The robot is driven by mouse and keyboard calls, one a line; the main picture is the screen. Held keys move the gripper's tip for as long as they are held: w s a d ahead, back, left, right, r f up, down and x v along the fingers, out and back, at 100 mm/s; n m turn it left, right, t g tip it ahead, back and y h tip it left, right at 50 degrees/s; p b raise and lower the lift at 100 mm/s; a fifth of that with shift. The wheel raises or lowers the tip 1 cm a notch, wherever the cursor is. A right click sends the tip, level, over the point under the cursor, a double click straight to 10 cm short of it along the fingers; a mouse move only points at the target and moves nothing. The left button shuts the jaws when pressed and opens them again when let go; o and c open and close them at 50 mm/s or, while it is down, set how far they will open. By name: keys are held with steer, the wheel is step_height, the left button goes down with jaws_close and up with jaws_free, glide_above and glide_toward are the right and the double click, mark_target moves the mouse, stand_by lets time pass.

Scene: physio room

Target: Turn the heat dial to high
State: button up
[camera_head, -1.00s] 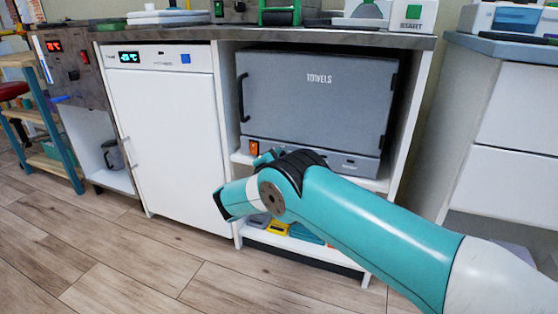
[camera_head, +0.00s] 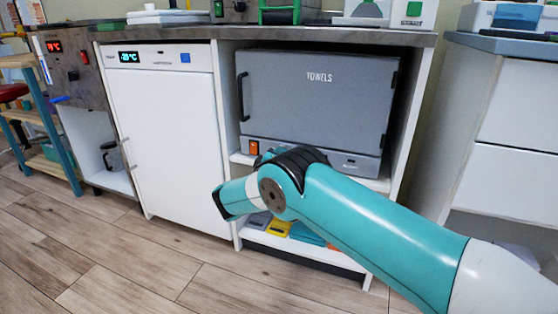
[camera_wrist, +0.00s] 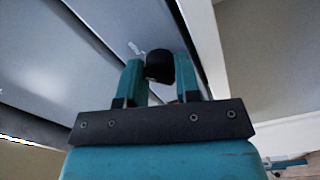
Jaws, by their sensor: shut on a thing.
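The grey towel warmer (camera_head: 315,100), marked TOWELS, sits in the open bay under the counter with its door closed. Its lower strip holds an orange-red switch (camera_head: 254,147). In the wrist view the heat dial (camera_wrist: 160,66) is a dark round knob on the warmer's front. My gripper (camera_wrist: 160,75) has one teal finger on each side of it and is shut on it. In the head view my arm hides the dial and the fingertips. I cannot read the dial's setting; small pale marks (camera_wrist: 135,47) show beside it.
A white fridge-like unit (camera_head: 165,130) with a lit display stands left of the bay. Coloured items (camera_head: 279,228) lie on the shelf below the warmer. White drawers (camera_head: 515,105) stand at the right. The wooden floor (camera_head: 110,250) in front is clear.

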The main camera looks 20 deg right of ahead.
steer(key=shift+a+f+m, duration=0.1)
steer(key=shift+m, duration=1)
steer(key=o, duration=0.9)
